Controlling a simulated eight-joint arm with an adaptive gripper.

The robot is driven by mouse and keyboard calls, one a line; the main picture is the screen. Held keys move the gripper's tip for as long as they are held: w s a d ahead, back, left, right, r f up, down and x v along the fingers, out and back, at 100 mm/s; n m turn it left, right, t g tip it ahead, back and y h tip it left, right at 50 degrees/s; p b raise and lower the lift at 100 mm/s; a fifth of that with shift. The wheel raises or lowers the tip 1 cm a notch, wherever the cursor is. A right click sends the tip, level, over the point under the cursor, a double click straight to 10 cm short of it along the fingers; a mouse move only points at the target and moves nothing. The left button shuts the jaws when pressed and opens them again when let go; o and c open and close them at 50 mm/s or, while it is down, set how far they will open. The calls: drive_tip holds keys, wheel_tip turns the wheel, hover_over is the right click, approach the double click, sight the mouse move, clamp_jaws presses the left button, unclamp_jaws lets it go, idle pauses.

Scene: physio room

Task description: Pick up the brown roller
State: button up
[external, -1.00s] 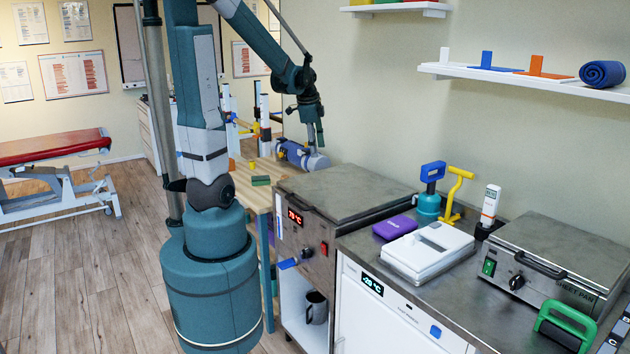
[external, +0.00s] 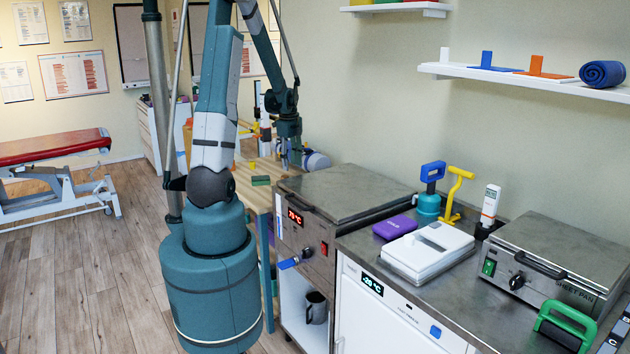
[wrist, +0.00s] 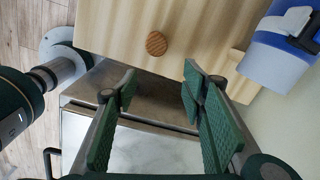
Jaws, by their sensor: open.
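A small round brown wooden piece, which looks like the brown roller (wrist: 155,43) seen end-on, is on the pale wooden table near its edge in the wrist view. I cannot make it out in the external view. My gripper (wrist: 159,80) is open and empty, its green-padded fingers spread on either side. The brown piece lies beyond the fingertips, roughly centred between them, and not touching them. In the external view my gripper (external: 286,158) hangs over the wooden table (external: 246,194) behind the steel unit.
A green block (external: 261,180) and a small yellow piece (external: 252,165) are on the table. The steel unit (external: 345,190) stands directly in front of the table.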

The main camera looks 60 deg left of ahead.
drive_tip(key=shift+m, duration=0.7)
drive_tip(key=a+f, duration=0.1)
drive_tip(key=s+a+f, duration=0.1)
drive_tip(key=a+f, duration=0.1)
drive_tip(key=a, duration=0.1)
drive_tip(key=shift+s+f, duration=0.3)
drive_tip(key=shift+f, duration=0.05)
drive_tip(key=shift+f, duration=0.1)
drive_tip(key=shift+f, duration=1.2)
drive_tip(key=shift+d+f+b, duration=0.15)
drive_tip(key=shift+f+b, duration=0.4)
drive_tip(key=shift+f, duration=2.05)
drive_tip(key=c, duration=1)
